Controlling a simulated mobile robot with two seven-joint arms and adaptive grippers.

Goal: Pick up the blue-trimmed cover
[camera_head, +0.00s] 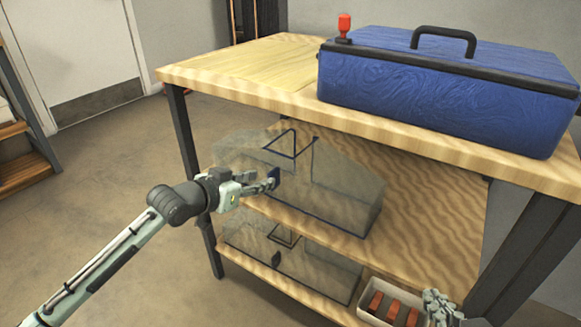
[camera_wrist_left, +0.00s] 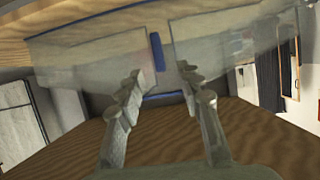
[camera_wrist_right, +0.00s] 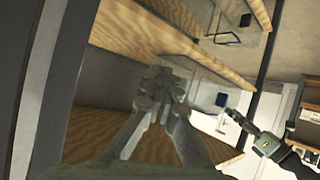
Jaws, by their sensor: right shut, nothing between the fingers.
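A clear cover with dark blue trim and a thin handle frame (camera_head: 340,195) stands on the middle shelf; it also shows in the left wrist view (camera_wrist_left: 90,58). My left gripper (camera_head: 272,180) is at the cover's left front, beside a small blue tab. In the left wrist view my left gripper (camera_wrist_left: 163,85) has its fingers apart, with the blue tab (camera_wrist_left: 156,50) in the gap beyond the tips. Whether they touch the cover I cannot tell. My right gripper (camera_head: 438,298) is low at the right, away from the cover; its fingers (camera_wrist_right: 163,78) are together and empty.
A similar clear cover with dark trim (camera_head: 325,273) is on the bottom shelf. A white bin (camera_head: 362,309) with red blocks is beside my right gripper. A blue case (camera_head: 420,100) and a red-topped item (camera_head: 344,25) stand on the top. Open floor lies left.

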